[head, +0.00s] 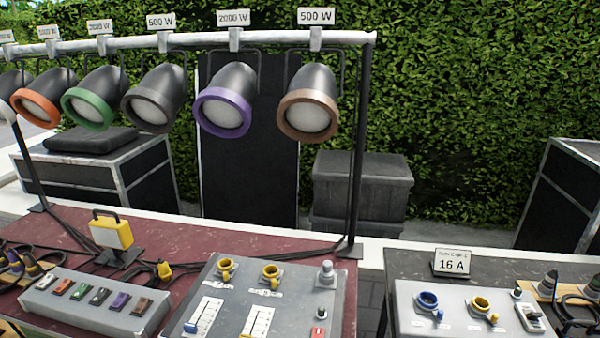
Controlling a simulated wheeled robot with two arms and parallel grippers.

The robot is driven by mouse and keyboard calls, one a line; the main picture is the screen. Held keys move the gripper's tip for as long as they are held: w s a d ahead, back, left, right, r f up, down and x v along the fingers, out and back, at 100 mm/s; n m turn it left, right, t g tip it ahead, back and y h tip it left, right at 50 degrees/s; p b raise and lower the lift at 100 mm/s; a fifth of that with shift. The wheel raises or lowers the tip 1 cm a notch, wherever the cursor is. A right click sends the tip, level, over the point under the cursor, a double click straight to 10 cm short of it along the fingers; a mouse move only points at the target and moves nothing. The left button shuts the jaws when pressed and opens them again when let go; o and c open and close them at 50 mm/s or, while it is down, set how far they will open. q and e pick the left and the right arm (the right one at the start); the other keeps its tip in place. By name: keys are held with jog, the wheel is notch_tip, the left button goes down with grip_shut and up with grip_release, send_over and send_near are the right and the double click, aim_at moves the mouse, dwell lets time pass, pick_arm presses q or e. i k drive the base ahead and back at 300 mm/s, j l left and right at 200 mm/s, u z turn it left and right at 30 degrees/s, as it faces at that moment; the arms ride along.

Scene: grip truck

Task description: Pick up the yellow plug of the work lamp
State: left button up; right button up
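The yellow work lamp (112,234) stands on the dark red table at the left, with a black handle and a dark foot. A small yellow plug (164,270) lies on the table to the right of the lamp, behind the grey strip box. A black cable runs near the lamp and the plug. Neither of my grippers shows in the head view.
A grey strip box (97,301) with coloured switches and a grey panel (258,300) with yellow sockets and sliders stand near the plug. A second panel (470,312) is on the right table by a "16 A" sign (452,263). Stage lamps hang from a white bar (270,38) above.

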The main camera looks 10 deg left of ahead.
aim_at(162, 266)
jog(key=u, duration=1.2)
